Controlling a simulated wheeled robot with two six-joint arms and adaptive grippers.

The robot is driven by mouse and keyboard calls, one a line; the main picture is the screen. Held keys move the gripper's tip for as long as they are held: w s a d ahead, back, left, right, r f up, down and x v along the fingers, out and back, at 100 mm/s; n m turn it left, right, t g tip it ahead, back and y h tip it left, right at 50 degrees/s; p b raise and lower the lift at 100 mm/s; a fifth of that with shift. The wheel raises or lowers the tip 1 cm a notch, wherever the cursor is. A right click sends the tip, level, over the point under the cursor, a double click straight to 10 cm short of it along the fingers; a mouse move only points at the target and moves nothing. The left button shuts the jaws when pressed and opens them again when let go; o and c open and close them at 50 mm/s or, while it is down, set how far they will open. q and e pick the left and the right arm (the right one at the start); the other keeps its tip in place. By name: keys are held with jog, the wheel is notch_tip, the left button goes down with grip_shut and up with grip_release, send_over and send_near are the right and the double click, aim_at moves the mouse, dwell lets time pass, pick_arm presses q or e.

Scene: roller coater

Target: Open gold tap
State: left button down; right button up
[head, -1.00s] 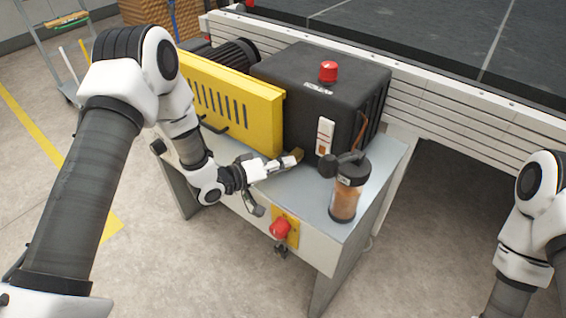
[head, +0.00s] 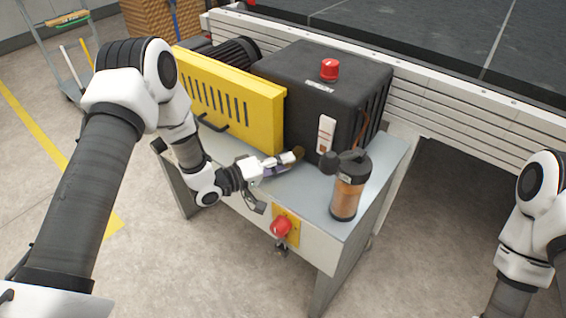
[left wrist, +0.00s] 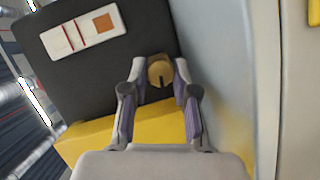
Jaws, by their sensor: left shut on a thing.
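The gold tap (left wrist: 160,72) is a round brass-coloured knob with a dark slot, between my left fingertips in the left wrist view. In the head view the tap (head: 298,153) shows as a small brownish piece at the front of the black box, partly covered by my fingers. My left gripper (head: 284,163) reaches in from the left, low over the grey table top, and is shut on the tap. It also shows in the left wrist view (left wrist: 160,80), with a finger on each side of the knob. My right gripper is out of view.
A black machine box (head: 315,95) with a red knob (head: 330,69) and a yellow guard (head: 230,100) stand behind the tap. A red button (head: 281,227) is on the front.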

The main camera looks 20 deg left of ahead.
pick_arm(q)
jog(key=c, duration=0.9)
grip_release()
jog(key=v, duration=0.7)
jog(key=shift+w+a, duration=0.15)
jog(key=shift+a, duration=0.05)
jog(key=shift+s+a+r, duration=0.15)
jog(key=shift+s+a, duration=0.1)
jog(key=shift+s, duration=0.2)
